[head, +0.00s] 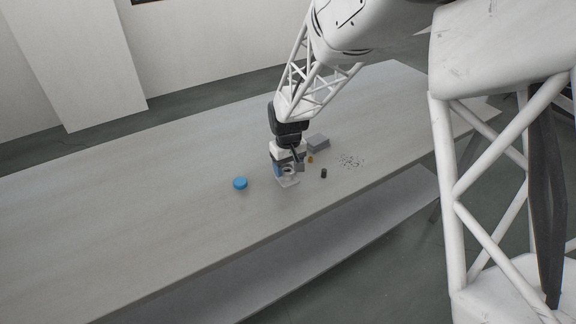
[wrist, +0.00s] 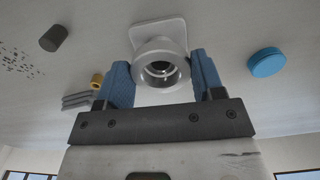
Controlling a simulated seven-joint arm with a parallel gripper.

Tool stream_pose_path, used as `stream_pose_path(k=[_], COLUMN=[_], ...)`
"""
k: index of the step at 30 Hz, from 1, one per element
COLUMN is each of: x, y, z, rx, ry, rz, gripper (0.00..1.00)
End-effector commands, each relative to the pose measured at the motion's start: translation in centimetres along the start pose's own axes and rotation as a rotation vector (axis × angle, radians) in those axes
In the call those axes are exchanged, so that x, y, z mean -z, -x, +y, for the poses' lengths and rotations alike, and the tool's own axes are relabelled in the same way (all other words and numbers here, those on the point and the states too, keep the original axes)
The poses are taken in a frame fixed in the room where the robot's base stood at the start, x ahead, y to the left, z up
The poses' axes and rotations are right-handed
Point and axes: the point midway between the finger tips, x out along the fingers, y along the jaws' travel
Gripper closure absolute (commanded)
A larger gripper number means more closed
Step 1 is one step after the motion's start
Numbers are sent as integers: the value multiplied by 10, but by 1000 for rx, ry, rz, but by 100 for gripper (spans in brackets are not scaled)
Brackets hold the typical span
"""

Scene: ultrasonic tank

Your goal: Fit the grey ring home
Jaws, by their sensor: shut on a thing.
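The grey ring (wrist: 160,68) is between the two blue fingers of my gripper (wrist: 162,80) in the wrist view, its open bore facing the camera. My gripper is shut on it. Beyond the ring is a light grey plate with rounded corners (wrist: 157,31). The ring overlaps the plate in this view, and I cannot tell whether the two touch. In the head view my gripper (head: 286,172) is low over the table, and the plate (head: 289,183) shows just under it. The ring's far side is hidden.
A blue round disc (head: 240,183) lies left of my gripper. To the right are a dark cylinder (head: 324,173), a small ochre piece (head: 310,159), a grey block (head: 318,144) and scattered dark specks (head: 352,161). The table's left part is clear.

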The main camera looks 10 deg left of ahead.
Motion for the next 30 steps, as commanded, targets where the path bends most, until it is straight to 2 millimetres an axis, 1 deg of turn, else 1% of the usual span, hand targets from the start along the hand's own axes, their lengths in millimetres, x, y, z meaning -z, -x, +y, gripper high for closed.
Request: stream_pose_path(k=[30], x=[0], y=[-10], z=[0], rx=[0], ry=[0], rz=[-1], gripper=[62])
